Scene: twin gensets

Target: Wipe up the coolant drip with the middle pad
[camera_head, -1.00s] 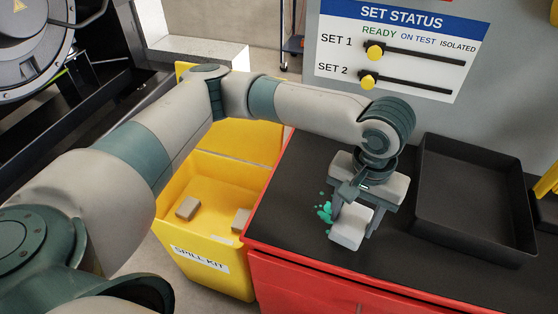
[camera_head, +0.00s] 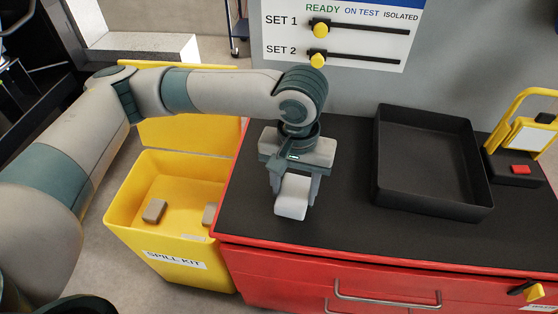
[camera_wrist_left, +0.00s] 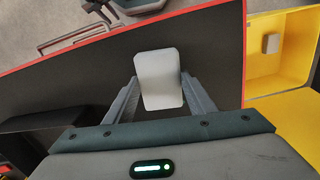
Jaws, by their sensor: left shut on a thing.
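My left gripper (camera_head: 294,187) is shut on a pale grey-white pad (camera_head: 291,204), low over the black top of the red bench (camera_head: 345,225). Whether the pad touches the bench top cannot be told. In the left wrist view the pad (camera_wrist_left: 160,72) sits between the two fingers of the gripper (camera_wrist_left: 161,94). No green coolant drip shows in either view now; the spot where it lay is around the pad and gripper. Two brownish pads, one left (camera_head: 154,211) and one partly hidden (camera_head: 209,214), lie in the yellow spill kit bin (camera_head: 130,200). My right gripper is not in view.
A black open tray (camera_head: 435,202) stands on the bench to the right of the gripper. A yellow-framed stand (camera_head: 519,138) with a red piece is at the far right. The set status board (camera_head: 340,40) is on the wall behind. The front bench top is clear.

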